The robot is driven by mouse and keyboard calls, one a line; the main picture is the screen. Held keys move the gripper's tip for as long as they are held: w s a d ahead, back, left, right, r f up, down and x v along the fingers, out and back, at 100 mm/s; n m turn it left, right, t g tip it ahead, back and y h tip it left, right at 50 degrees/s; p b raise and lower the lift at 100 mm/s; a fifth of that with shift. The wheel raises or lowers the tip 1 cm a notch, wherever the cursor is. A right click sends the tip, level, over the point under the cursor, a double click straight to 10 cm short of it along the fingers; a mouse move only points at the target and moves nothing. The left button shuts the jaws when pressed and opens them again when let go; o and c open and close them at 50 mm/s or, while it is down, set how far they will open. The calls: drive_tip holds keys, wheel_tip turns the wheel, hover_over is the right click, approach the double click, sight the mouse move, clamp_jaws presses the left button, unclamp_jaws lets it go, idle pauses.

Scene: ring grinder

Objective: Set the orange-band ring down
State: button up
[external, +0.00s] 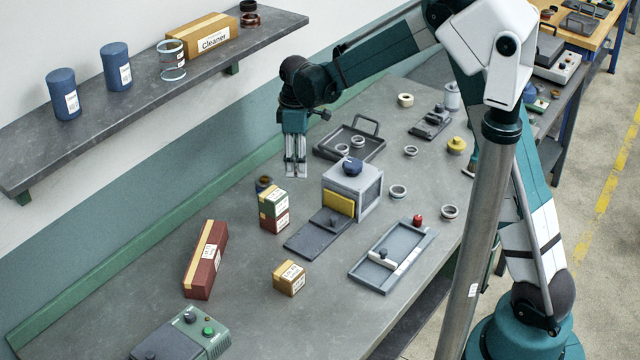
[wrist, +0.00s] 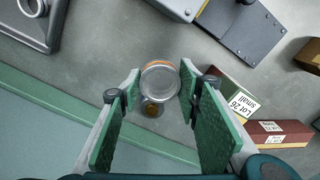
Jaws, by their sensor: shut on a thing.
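The orange-band ring (wrist: 159,66) sits between my fingertips in the wrist view, a pale grey ring with an orange band along its upper edge there. My gripper (wrist: 160,80) is shut on it, with a green-padded finger at each side. In the external view my gripper (external: 296,172) points down above the back part of the bench (external: 150,300), behind the grey box machine. The ring cannot be made out clearly there between the fingers.
A small dark round piece (external: 264,184) stands by the stacked green and red boxes (external: 273,211); it also shows beneath the ring in the wrist view (wrist: 152,108). A tray (external: 350,143) with rings and the grey machine (external: 352,187) stand nearby. Bare bench lies left of the boxes.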

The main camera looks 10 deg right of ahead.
drive_tip(key=s+a+n+p, duration=0.25)
drive_tip(key=a+p, duration=0.25)
drive_tip(key=a, duration=0.6)
drive_tip(key=s+a+r+n+p, duration=0.2)
drive_tip(key=s+a+n, duration=0.6)
drive_tip(key=s+a, duration=1.6)
drive_tip(key=s+a+f+n+b, duration=0.1)
drive_tip(key=s+a+n+b, duration=0.1)
drive_tip(key=a, duration=0.5)
drive_tip(key=s+a+f+n+b, duration=0.2)
drive_tip(key=s+a+n+b, duration=0.1)
drive_tip(key=a+b, duration=0.2)
drive_tip(key=shift+s+a+f, duration=0.3)
drive_tip(key=shift+s+a, duration=0.1)
drive_tip(key=shift+a, duration=0.7)
drive_tip(key=shift+f, duration=0.15)
drive_tip(key=shift+f, duration=1.9)
